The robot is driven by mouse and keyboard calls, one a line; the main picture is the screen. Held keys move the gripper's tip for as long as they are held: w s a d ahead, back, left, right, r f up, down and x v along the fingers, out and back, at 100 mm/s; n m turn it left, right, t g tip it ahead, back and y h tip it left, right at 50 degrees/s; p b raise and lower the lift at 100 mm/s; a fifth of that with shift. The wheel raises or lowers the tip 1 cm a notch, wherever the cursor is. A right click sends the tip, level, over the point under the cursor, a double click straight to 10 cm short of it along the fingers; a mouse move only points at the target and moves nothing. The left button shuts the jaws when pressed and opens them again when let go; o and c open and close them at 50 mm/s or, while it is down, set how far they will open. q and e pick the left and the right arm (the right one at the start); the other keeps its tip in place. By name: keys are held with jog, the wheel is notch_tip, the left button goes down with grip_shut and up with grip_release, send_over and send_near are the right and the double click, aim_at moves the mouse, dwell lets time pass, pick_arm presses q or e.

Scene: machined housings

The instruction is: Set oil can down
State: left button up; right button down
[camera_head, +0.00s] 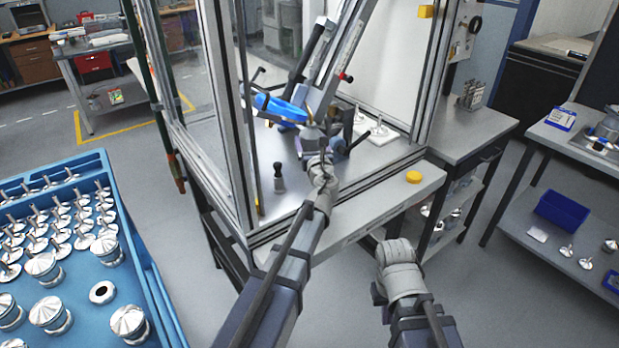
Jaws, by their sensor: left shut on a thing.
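My left arm reaches into the framed enclosure, and its gripper (317,152) is over the metal worktop. It is shut on a small grey metal body (312,132) that looks like the oil can. The can is partly hidden by the gripper and small, so I cannot tell whether its base touches the worktop (375,172). A bright blue part (281,108) lies just beyond and left of it. My right gripper (393,250) is low, outside the enclosure front, right of the left arm; its fingers are not clear.
A slanted fixture (335,65) with a black handle stands behind the can. A dark-knobbed piece (279,178) stands left of the gripper. A yellow button (413,177) is on the front ledge. Metal posts flank the opening. A blue tray (158,300) of machined parts is at left.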

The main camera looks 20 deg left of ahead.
pick_arm(q)
jog(key=shift+d+f+b, duration=0.1)
jog(key=shift+f+b, duration=4.35)
jog(key=shift+f, duration=0.3)
jog(key=shift+f, duration=0.1)
jog(key=shift+f, duration=0.15)
jog(key=o, duration=1.4)
jog(key=shift+c, duration=0.2)
jog(key=shift+r, duration=0.2)
jog(key=shift+s+r, duration=0.1)
jog(key=v, duration=1.2)
